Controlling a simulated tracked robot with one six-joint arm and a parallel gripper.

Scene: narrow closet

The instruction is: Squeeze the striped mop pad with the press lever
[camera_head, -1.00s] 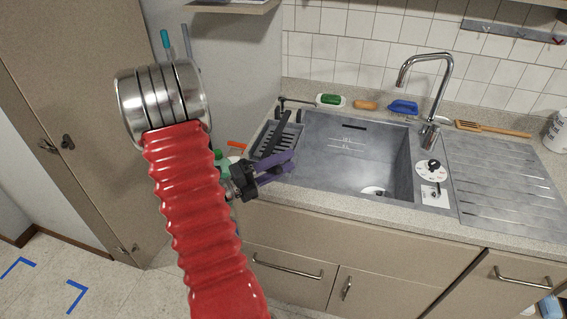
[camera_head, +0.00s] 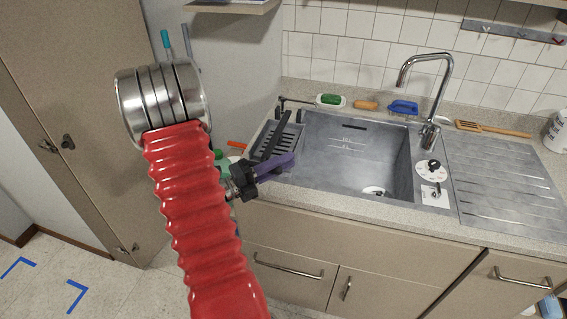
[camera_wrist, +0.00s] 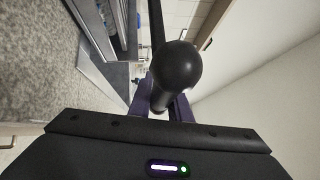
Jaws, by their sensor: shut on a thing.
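The press lever (camera_head: 276,132) is a black bar slanting over the grey slotted press (camera_head: 288,143) at the left end of the sink. My gripper (camera_head: 284,161), with purple fingers, is at the near, lower end of the lever. In the wrist view the lever's round black knob (camera_wrist: 177,68) stands large ahead, and its grip runs down between the purple fingers of my gripper (camera_wrist: 162,106). The fingers are shut on the lever. I cannot make out the striped mop pad in either view.
The steel sink basin (camera_head: 350,165) is empty to the right of the press, with a tap (camera_head: 434,95) behind it. A green sponge (camera_head: 330,100) and blue brush (camera_head: 403,107) lie on the back ledge. A green bottle (camera_head: 221,160) is close left of my gripper.

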